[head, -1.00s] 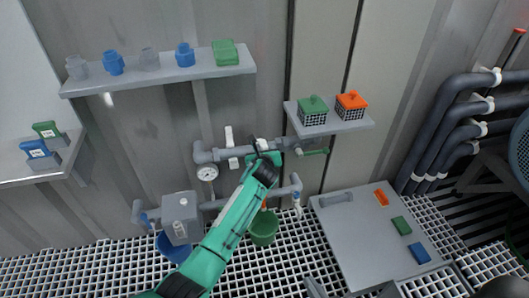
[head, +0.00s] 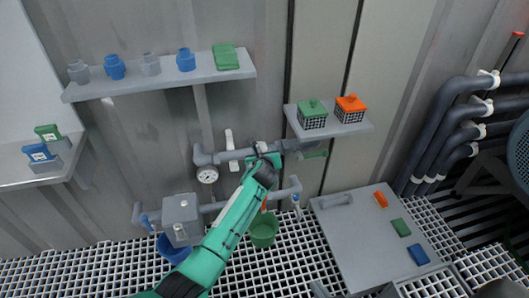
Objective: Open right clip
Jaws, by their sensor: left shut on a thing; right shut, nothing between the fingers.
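A grey membrane vessel (head: 206,157) runs level along the wall, with a pressure gauge (head: 207,176) below its left end. The left clip (head: 230,142) is white and stands upright across the vessel. My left gripper (head: 262,156) is at the vessel to its right, shut on the right clip (head: 261,146). Only a small pale part of that clip shows; the gripper hides the rest, so its exact angle cannot be told. A dark grey tip at the bottom edge appears to be my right gripper (head: 319,289), shut, empty and mostly cut off.
A shelf (head: 160,86) above holds blue and grey caps and a green block. A second shelf (head: 330,131) holds green and orange baskets. A green bucket (head: 263,230) and a blue bucket (head: 172,250) are below. A grey panel (head: 360,240) lies at right.

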